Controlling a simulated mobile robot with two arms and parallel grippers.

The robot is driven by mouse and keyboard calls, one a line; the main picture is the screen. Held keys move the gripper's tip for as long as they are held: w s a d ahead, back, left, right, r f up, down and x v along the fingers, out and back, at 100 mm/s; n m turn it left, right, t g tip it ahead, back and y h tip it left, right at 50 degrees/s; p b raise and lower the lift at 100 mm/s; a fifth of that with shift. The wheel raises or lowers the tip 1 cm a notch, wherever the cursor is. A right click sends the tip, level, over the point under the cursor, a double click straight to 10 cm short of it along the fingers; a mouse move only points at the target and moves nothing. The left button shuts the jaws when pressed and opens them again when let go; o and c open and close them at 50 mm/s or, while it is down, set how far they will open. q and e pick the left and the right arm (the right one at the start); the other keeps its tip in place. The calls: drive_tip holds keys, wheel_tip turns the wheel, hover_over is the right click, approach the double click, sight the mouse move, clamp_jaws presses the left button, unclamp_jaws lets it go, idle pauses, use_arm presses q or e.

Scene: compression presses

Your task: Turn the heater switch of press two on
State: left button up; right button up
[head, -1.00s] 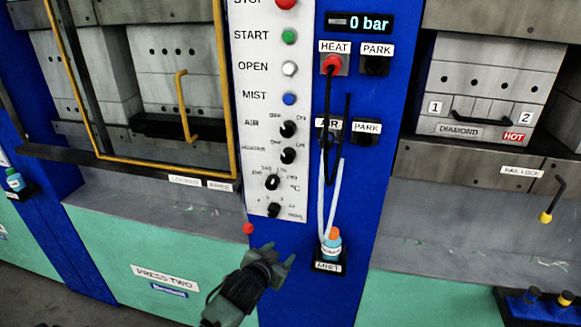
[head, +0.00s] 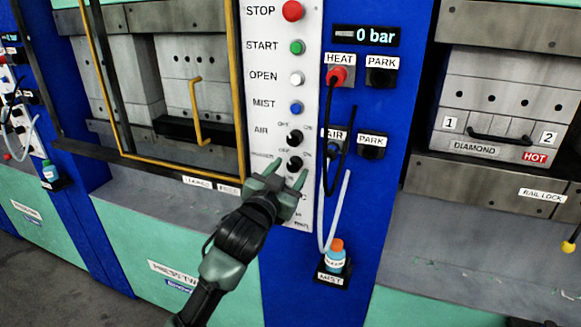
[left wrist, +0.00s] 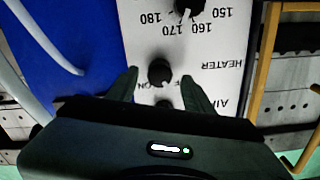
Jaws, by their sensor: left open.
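The heater switch is a small black rotary knob (head: 294,164) on the white control strip (head: 256,82) of press two, below the AIR knob (head: 294,137). In the left wrist view the heater knob (left wrist: 160,72) shows upside down beside the HEATER label. I cannot tell clearly which way it points. My left gripper (head: 286,174) is open, its fingertips at the heater knob. In the left wrist view the fingers (left wrist: 160,88) stand either side of it; contact cannot be told. The temperature dial (left wrist: 187,8) lies beyond. My right gripper is out of view.
A PRESS TWO label (head: 173,272) is on the green base. Right of the strip are a red HEAT plug (head: 337,76), hanging hoses and a MIST bottle (head: 335,258). A yellow guard frame (head: 239,90) runs just left of the strip.

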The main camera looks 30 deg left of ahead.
use_arm(q)
drive_tip(key=shift+w, duration=0.5)
drive_tip(key=shift+a, duration=0.1)
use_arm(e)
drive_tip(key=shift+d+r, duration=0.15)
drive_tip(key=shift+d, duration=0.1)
use_arm(q)
clamp_jaws()
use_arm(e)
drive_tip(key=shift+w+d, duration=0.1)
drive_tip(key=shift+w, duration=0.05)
